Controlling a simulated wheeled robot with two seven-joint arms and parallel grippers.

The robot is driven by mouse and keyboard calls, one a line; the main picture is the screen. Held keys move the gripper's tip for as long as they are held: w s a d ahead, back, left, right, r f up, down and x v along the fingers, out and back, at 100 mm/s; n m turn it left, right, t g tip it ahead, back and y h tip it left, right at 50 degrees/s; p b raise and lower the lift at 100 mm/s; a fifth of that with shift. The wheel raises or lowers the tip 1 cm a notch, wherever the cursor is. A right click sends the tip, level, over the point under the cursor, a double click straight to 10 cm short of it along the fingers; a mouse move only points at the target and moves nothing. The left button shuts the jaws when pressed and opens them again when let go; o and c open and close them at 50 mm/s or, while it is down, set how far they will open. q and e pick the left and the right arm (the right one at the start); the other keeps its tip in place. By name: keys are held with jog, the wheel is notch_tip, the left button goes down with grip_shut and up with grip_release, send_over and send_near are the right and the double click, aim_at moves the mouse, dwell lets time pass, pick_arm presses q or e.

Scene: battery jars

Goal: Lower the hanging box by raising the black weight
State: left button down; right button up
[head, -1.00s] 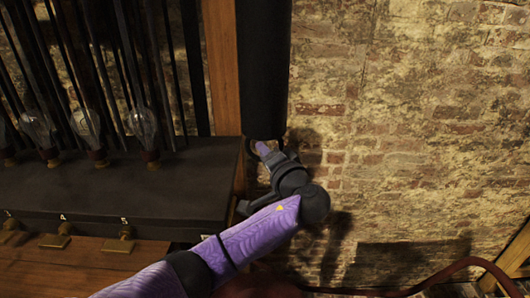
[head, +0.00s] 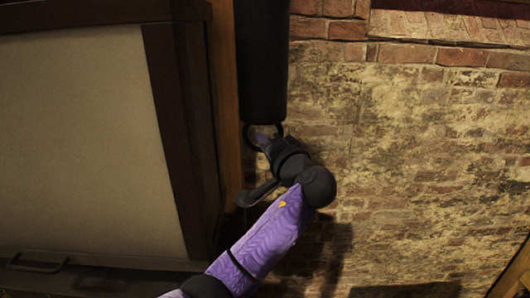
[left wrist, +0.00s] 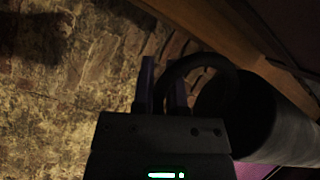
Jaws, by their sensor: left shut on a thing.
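The black weight (head: 262,60) is a long dark cylinder hanging upright beside a wooden post in the head view. A dark ring (head: 281,131) is at its lower end. My left gripper (head: 264,140) is shut on this ring from below. In the left wrist view, the fingers (left wrist: 164,92) close around the ring (left wrist: 176,70), and the weight (left wrist: 285,135) extends to the lower right. The weight's top is out of view. I cannot make out the hanging box for certain. My right gripper is not in view.
A wooden post (head: 224,100) stands close left of the weight. Left of it is a pale panel (head: 80,140) in a dark frame, with a handle (head: 38,265) below. A brick wall (head: 420,160) is behind, with a brick ledge (head: 450,45) at upper right.

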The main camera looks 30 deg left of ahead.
aim_at(264, 125)
pick_arm(q)
jog(key=shift+r+p, duration=0.9)
jog(key=shift+r, duration=1)
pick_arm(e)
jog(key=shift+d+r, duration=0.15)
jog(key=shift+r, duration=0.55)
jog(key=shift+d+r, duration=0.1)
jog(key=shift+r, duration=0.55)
pick_arm(q)
jog(key=shift+r, duration=0.1)
jog(key=c, duration=0.7)
grip_release()
jog(key=shift+s, duration=0.2)
jog(key=shift+o, duration=0.2)
jog(key=shift+w, duration=0.1)
jog(key=b+v, duration=0.3)
jog(key=v, duration=0.7)
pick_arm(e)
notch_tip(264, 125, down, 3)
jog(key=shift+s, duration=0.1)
